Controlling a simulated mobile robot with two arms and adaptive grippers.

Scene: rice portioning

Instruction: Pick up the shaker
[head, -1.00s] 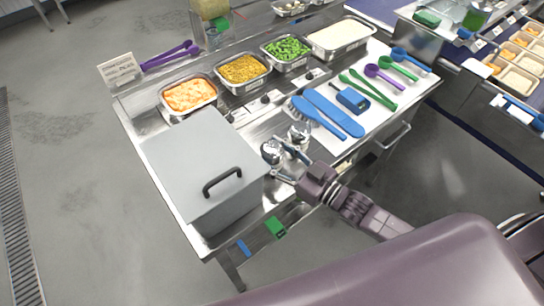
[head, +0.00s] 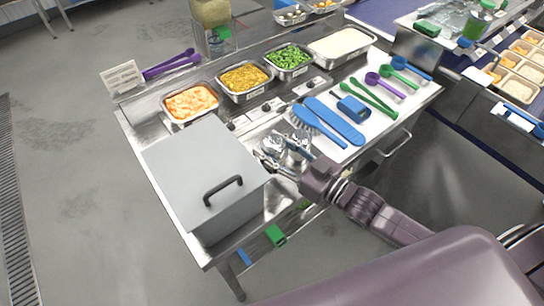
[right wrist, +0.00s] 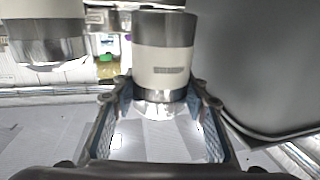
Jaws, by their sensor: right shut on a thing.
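My right gripper (head: 287,163) is shut on a shaker (head: 270,147) with a shiny rounded top, beside the grey lidded bin (head: 190,165). In the right wrist view this shaker (right wrist: 164,50), with a pale band and metal ends, is between the two fingers (right wrist: 158,118). A second similar shaker (head: 299,141) stands just to its right in the head view. It also shows at the left in the right wrist view (right wrist: 45,35). Whether the held shaker touches the counter I cannot tell. My left gripper is not in view.
Food pans (head: 190,102) line the back of the steel counter. The bin stands close to the held shaker.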

